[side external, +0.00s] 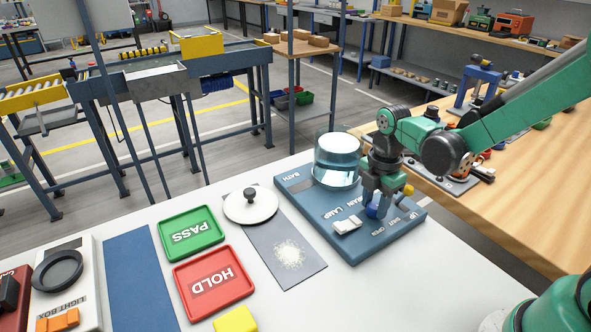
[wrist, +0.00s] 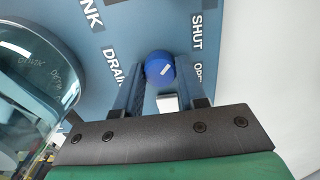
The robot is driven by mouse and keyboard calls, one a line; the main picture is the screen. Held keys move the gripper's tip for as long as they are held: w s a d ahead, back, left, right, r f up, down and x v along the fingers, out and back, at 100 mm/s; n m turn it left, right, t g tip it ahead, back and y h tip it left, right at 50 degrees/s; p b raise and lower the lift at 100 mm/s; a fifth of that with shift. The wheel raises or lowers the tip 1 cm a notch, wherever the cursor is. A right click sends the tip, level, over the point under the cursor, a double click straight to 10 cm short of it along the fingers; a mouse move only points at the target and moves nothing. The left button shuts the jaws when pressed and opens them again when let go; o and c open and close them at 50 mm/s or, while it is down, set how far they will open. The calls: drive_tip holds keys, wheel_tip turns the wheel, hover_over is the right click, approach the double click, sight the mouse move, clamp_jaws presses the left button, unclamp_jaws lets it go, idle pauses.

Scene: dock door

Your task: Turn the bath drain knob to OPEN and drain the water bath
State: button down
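The blue drain knob (wrist: 159,68) stands on the blue bath panel (side external: 345,247), with a small white mark on top. SHUT (wrist: 204,30) and OPEN, partly hidden by a finger, are printed to its right in the wrist view. My gripper (side external: 377,205) points down over the panel with a finger on each side of the knob. In the wrist view the fingers (wrist: 160,72) are close together, with no clear gap beside the knob, so they look shut on it. The glass water bath (side external: 338,160) stands beside the gripper and holds clear bluish water.
A white lamp switch (side external: 347,226) sits on the panel near the knob. A white lidded disc (side external: 250,205), a grey mat (side external: 285,250) with pale grains, the green PASS tray (side external: 192,232) and the red HOLD tray (side external: 214,283) lie to the left.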

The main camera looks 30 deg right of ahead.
drive_tip(key=shift+m, duration=0.4)
drive_tip(key=m, duration=1.2)
drive_tip(key=shift+m, duration=0.4)
drive_tip(key=m, duration=0.4)
drive_tip(key=shift+m, duration=0.3)
drive_tip(key=c, duration=0.5)
unclamp_jaws()
